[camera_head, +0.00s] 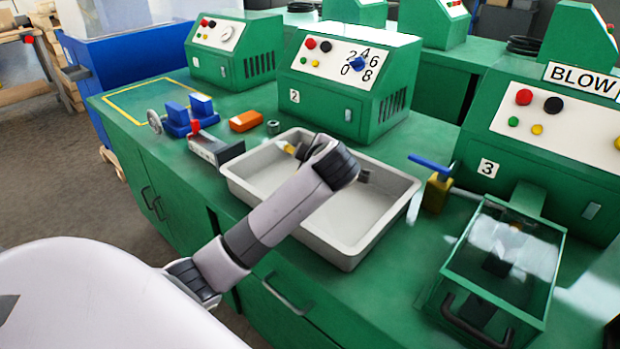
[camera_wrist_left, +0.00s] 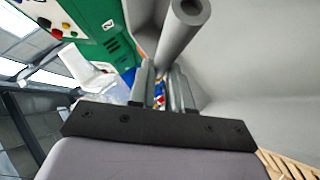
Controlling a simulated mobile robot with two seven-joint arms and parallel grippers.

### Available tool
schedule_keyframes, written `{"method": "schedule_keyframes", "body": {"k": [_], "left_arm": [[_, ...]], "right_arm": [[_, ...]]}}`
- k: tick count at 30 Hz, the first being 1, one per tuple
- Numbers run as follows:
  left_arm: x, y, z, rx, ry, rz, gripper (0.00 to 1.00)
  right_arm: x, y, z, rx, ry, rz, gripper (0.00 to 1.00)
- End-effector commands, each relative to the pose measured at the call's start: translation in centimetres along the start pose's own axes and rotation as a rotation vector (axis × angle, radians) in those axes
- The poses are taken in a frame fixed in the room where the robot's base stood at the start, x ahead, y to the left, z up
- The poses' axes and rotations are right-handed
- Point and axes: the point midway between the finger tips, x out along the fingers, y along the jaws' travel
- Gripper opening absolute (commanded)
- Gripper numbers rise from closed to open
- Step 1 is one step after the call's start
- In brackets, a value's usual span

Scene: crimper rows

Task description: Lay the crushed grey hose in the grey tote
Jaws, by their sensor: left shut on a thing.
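The grey tote (camera_head: 379,226) is a shallow open tray on the green bench in the head view. My left arm reaches over it, and the left gripper is low over the tote, mostly hidden behind my wrist. In the left wrist view the gripper (camera_wrist_left: 162,85) is shut on the grey hose (camera_wrist_left: 178,38), whose open round end points away from the wrist. In the head view a short grey piece (camera_head: 365,176) shows right of my wrist and a brass-coloured bit (camera_head: 290,149) left of it; they look like the hose's ends. Contact with the tote floor cannot be told. My right gripper is out of view.
Left of the tote are a grey box (camera_head: 215,150), an orange block (camera_head: 245,121) and a blue vise (camera_head: 188,115). A yellow block with a blue lever (camera_head: 437,192) and a clear-lidded case (camera_head: 510,250) stand on the right. Green machine 2 (camera_head: 345,85) is behind.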

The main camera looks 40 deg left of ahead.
Motion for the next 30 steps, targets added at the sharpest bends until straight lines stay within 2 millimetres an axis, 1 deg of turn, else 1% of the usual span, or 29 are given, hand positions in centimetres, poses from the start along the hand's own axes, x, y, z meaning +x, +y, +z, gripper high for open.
{"method": "schedule_keyframes", "body": {"k": [4, 9, 18, 30], "left_arm": [[1.4, -2.0, 1.3, 0.006, 0.001, -0.003, 0.0], [2.5, -3.5, 2.4, 0.003, 0.0, 0.0, 0.0], [2.6, -3.7, 2.6, 0.001, -0.001, 0.0, 0.0], [3.2, -4.6, 3.3, 0.001, -0.002, -0.001, 0.0]], "right_arm": [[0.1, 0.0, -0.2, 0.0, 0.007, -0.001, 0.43], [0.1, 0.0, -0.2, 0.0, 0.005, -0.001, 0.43], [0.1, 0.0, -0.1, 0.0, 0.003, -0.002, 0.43], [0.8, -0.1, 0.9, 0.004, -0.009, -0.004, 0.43]]}}
